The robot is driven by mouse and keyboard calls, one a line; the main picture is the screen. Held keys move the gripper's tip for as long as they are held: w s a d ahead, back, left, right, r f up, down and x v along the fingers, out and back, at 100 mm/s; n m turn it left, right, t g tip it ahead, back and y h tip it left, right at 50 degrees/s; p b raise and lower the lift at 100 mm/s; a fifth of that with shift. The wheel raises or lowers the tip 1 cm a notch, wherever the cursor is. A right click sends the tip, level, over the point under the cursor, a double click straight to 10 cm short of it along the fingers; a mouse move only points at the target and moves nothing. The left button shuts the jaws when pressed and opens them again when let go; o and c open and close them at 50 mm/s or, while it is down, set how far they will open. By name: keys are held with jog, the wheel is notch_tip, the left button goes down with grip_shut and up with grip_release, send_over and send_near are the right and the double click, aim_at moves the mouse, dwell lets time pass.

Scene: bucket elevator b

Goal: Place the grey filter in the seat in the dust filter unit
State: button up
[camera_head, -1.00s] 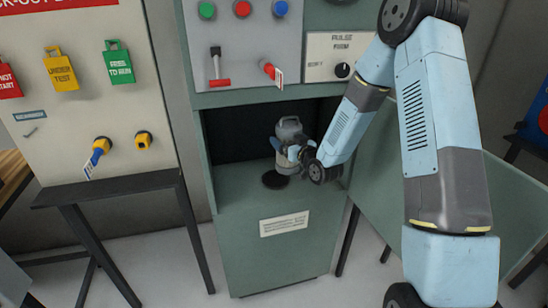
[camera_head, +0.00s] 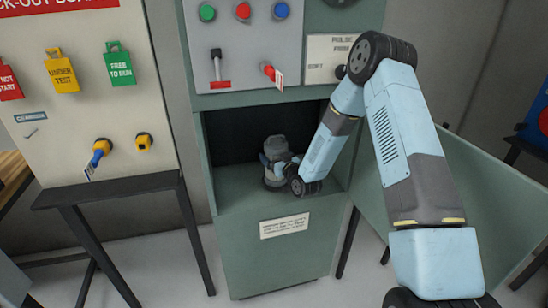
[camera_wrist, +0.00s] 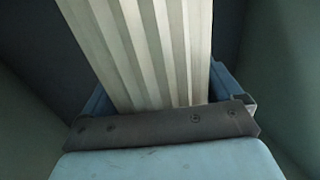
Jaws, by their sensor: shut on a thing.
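The grey filter (camera_head: 275,143) stands upright inside the open bay of the green dust filter unit (camera_head: 236,179). In the wrist view its pale pleated side (camera_wrist: 140,50) fills the space between the fingers. My gripper (camera_head: 271,161) is shut on the filter from the right side, with the arm reaching in at an angle. The dark round seat on the bay floor is now hidden behind the filter's lower part. The filter's base is at or very near the floor there; I cannot tell whether it touches.
The unit's door (camera_head: 478,200) hangs open on the right, behind my arm. A control panel (camera_head: 243,40) with buttons and switches is above the bay. A lock-out board (camera_head: 75,90) with coloured tags stands on the left, above a dark stand (camera_head: 110,190).

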jog(key=shift+f, duration=0.2)
jog(key=o, duration=1)
jog(key=shift+o, duration=0.2)
jog(key=shift+s+d, duration=0.1)
